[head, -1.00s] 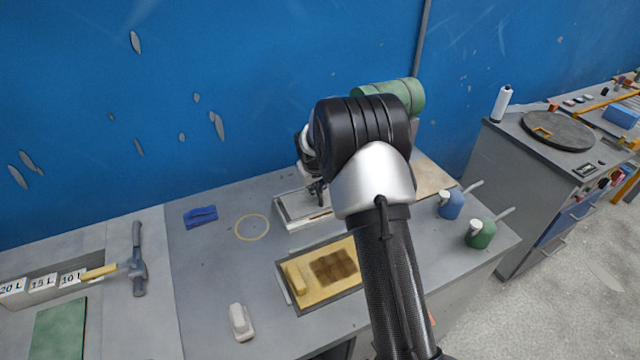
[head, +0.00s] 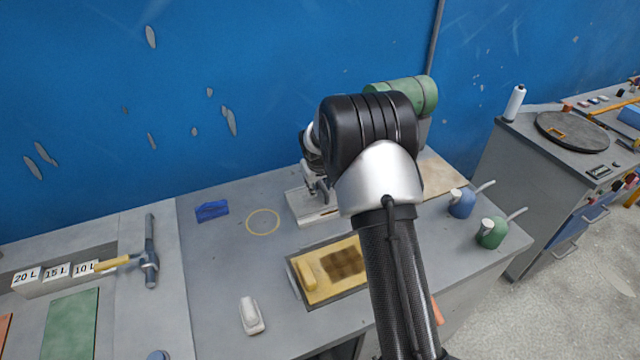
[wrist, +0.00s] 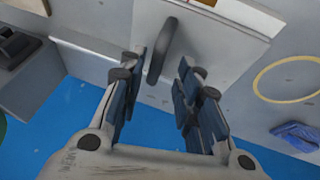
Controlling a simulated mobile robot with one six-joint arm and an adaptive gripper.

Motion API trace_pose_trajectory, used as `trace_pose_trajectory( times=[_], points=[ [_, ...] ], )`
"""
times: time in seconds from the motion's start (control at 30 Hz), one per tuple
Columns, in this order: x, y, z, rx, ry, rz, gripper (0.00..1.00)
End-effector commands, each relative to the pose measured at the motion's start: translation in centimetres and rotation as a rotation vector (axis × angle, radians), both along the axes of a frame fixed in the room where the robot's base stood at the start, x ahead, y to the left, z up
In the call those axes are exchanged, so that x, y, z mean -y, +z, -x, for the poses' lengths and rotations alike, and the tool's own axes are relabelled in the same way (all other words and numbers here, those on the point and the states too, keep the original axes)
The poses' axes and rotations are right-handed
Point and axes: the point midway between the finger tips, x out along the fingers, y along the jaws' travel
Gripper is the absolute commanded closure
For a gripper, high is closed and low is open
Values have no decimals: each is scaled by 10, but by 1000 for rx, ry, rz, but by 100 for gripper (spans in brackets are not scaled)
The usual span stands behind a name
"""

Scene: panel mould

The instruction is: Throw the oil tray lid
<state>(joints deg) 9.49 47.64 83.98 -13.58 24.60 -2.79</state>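The oil tray lid (wrist: 210,45) appears to be the pale flat plate with a dark upright handle (wrist: 163,50) in the wrist view. In the head view the pale plate (head: 298,207) lies on the grey bench near the blue wall, partly hidden by my arm. My gripper (wrist: 160,72) is open, its two dark-padded fingers on either side of the handle, with gaps visible between. I cannot tell whether either finger touches it. In the head view my gripper (head: 319,190) is small and mostly hidden behind my wrist, just above the plate.
On the bench are a yellow ring (head: 263,222), a blue cloth-like item (head: 211,211), a framed yellow tray (head: 309,291), a pale block (head: 251,315) and a hammer (head: 150,255). Blue (head: 460,204) and green (head: 491,233) cans stand at the right. Bench left of the plate is fairly clear.

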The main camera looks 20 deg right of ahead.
Motion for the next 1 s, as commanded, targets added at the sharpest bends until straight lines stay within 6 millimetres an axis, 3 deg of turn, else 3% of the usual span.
trace_pose_trajectory(
  times=[0.37,0.8,1.0],
  points=[
    [-1,11,3,2,0,1,69],
    [-16,89,37,3,1,1,69],
    [-19,106,46,1,1,0,69]
  ],
)
